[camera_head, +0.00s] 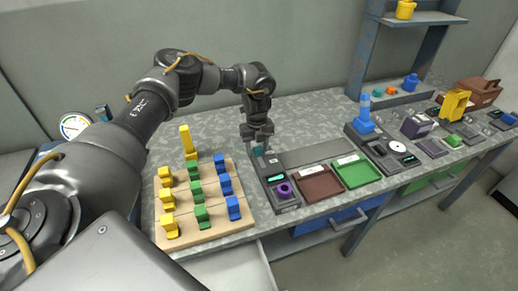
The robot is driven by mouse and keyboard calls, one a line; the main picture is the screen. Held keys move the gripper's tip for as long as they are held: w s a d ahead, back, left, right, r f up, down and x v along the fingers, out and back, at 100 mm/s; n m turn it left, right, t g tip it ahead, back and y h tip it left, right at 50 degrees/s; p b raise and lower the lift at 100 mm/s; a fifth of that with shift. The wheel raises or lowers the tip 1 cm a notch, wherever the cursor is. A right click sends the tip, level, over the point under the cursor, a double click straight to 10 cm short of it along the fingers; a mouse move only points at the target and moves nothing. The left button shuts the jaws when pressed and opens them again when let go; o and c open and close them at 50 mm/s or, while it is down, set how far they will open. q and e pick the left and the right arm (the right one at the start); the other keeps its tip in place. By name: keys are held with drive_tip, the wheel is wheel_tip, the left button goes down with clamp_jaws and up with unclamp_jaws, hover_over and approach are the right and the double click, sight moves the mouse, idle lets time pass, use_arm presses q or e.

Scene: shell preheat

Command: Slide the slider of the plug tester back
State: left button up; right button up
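The plug tester (287,208) is a dark, narrow box at the front middle of the bench, left of the red-brown tray. A purple plug (284,189) sits near its front end, and a small lit display shows behind the plug. My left gripper (258,150) points down over the tester's back end. A small teal piece, probably the slider (259,152), shows between or just behind its fingertips. The fingers partly cover it, and I cannot tell whether they touch it. My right gripper is not in view.
A wooden board (212,228) with yellow, green and blue plugs stands left of the tester. A red-brown tray (321,185) and a green tray (357,174) lie to its right. Farther right are a dial device (397,148) and a blue-grey shelf (366,62).

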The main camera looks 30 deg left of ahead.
sight(257, 147)
use_arm(q)
drive_tip(key=shift+d+f, duration=0.1)
drive_tip(key=shift+r, duration=0.5)
wheel_tip(257, 147, up, 10)
drive_tip(key=b, duration=0.1)
drive_tip(key=shift+b, duration=0.4)
drive_tip(key=shift+f, duration=0.1)
